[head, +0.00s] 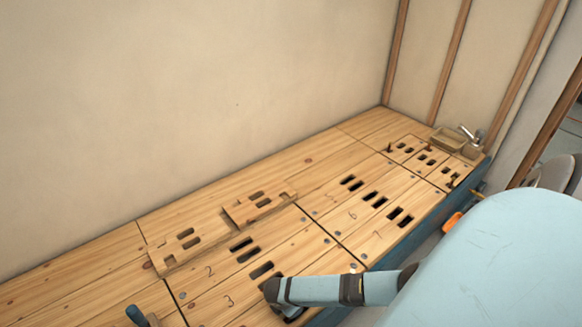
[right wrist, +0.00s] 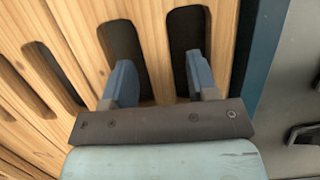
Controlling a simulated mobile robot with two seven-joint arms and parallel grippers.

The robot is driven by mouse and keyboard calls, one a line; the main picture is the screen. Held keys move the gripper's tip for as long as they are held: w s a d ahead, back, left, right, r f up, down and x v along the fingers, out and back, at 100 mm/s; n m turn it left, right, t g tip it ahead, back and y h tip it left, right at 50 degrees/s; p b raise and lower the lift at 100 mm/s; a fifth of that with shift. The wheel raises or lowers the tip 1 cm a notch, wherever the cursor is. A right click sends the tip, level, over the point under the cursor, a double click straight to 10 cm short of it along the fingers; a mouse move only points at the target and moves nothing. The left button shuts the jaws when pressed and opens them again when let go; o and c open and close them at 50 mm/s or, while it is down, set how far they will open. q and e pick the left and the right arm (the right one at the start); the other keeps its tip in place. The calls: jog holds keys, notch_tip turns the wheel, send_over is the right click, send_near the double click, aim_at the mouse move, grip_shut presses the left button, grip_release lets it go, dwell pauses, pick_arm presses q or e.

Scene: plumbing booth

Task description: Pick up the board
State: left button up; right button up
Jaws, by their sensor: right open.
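The bench top carries slotted wooden boards. The slotted board numbered 3 (head: 232,300) lies at the front left, partly hidden by my right arm. My right gripper (head: 282,308) is low over its slots at the front edge, and its fingertips are hard to make out there. In the right wrist view my right gripper (right wrist: 160,85) is open, with its two blue fingers apart on either side of a wooden bar between two slots of a board (right wrist: 155,45). The fingertips are near the slots; I cannot tell how deep they reach.
Two raised slotted pieces (head: 205,240) lie on the bench near the wall. More slotted boards (head: 365,200) and a small wooden tray (head: 447,140) are to the right. The wall (head: 200,100) borders the bench behind.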

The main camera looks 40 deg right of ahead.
grip_shut()
jog(key=shift+r, duration=0.15)
